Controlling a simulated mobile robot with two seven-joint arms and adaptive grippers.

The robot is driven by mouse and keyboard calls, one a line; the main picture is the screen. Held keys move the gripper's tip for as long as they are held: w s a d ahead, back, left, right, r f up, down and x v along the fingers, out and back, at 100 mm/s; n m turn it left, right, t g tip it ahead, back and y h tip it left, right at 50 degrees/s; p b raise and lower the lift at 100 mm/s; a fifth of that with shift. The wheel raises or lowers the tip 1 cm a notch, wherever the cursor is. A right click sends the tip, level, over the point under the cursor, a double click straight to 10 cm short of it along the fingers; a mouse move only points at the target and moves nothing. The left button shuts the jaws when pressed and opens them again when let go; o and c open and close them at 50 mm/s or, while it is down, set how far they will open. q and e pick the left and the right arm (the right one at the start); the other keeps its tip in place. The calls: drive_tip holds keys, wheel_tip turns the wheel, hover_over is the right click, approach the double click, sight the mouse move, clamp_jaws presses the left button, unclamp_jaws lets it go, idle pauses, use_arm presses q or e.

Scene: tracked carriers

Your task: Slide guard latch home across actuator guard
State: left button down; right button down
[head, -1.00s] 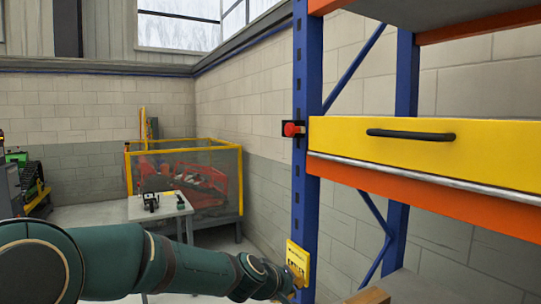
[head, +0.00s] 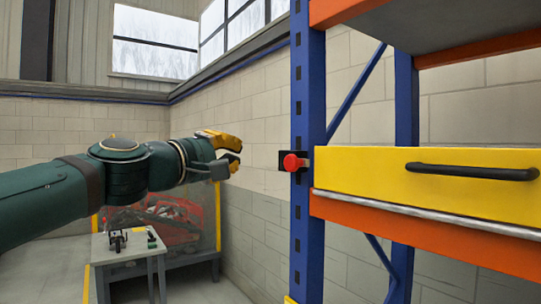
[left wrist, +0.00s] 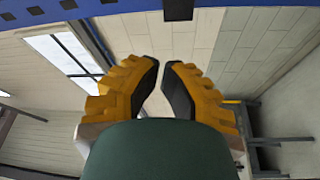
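A red knob (head: 293,162) on a black mount (head: 283,160) sits on the side of the blue rack post (head: 308,225). I cannot make out a separate guard or latch around it. My left gripper (head: 238,157), with yellow ribbed fingers, is left of the knob at about its height, apart from it in the picture. In the left wrist view its fingertips (left wrist: 161,65) nearly meet, with nothing visible between them. The slotted blue post (left wrist: 110,10) and a black block (left wrist: 178,9) lie beyond the fingers. My right gripper is out of view.
A yellow drawer front (head: 375,180) with a black handle (head: 472,171) sits on an orange beam (head: 400,232) right of the post. A small table (head: 127,246) with dark items stands behind, before a fenced area. Space between gripper and post looks clear.

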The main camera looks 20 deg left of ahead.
sight(286, 152)
use_arm(q)
drive_tip(key=shift+d, duration=0.1)
drive_tip(key=w+d+p, duration=0.1)
drive_tip(key=w+d, duration=0.5)
drive_tip(key=w, duration=0.1)
drive_tip(key=shift+d+f+p, duration=0.1)
drive_tip(key=shift+d+p, duration=0.05)
drive_tip(key=shift+p, duration=0.2)
idle(0.4)
